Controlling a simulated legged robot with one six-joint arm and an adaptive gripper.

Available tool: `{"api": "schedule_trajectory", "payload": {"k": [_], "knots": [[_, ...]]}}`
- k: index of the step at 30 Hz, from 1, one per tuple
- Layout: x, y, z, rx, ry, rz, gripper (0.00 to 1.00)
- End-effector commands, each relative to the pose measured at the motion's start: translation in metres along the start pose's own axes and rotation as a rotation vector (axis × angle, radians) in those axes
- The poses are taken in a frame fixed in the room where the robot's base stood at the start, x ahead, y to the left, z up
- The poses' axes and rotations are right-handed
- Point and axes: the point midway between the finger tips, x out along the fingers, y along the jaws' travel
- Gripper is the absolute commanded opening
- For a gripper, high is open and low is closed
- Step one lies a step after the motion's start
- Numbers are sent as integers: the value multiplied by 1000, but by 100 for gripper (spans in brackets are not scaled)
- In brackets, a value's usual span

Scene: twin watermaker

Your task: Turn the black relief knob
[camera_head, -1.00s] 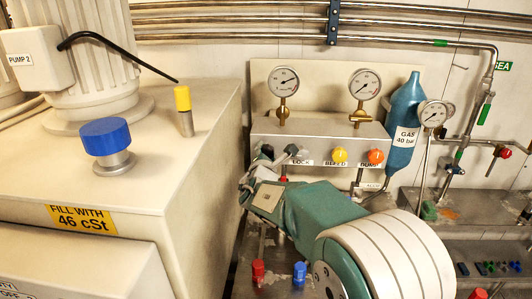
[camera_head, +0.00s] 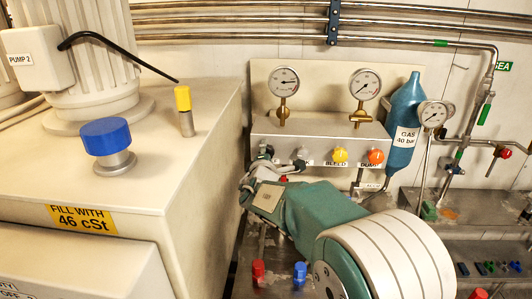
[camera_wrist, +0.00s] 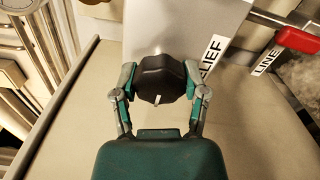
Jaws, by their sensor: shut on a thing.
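The black relief knob (camera_wrist: 160,80) sits in the middle of the wrist view, on the face of a grey block beside a label reading "RELIEF" (camera_wrist: 210,62). A small pale mark shows at its lower edge. My gripper (camera_wrist: 160,73) has one finger on each side of the knob, and both tips press against it. In the head view my gripper (camera_head: 264,160) is at the left end of the grey valve panel (camera_head: 320,138). There the knob is mostly hidden by the fingers.
Two gauges stand above. A large beige tank (camera_head: 190,130) is close on the left. A red handle (camera_wrist: 298,40) shows in the wrist view.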

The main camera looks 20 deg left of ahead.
Motion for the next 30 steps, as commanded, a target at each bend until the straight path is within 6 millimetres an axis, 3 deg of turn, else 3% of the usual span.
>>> {"api": "schedule_trajectory", "payload": {"k": [10,11,12,13,25,30], "knots": [[0,-5,-1,-1,2,-9,10],[0,-5,-1,-1,2,-9,71],[0,-5,-1,-1,2,-9,88],[0,-5,0,-1,2,-9,92],[-1,-2,1,1,1,-3,92],[-17,0,1,0,1,-2,92]]}}
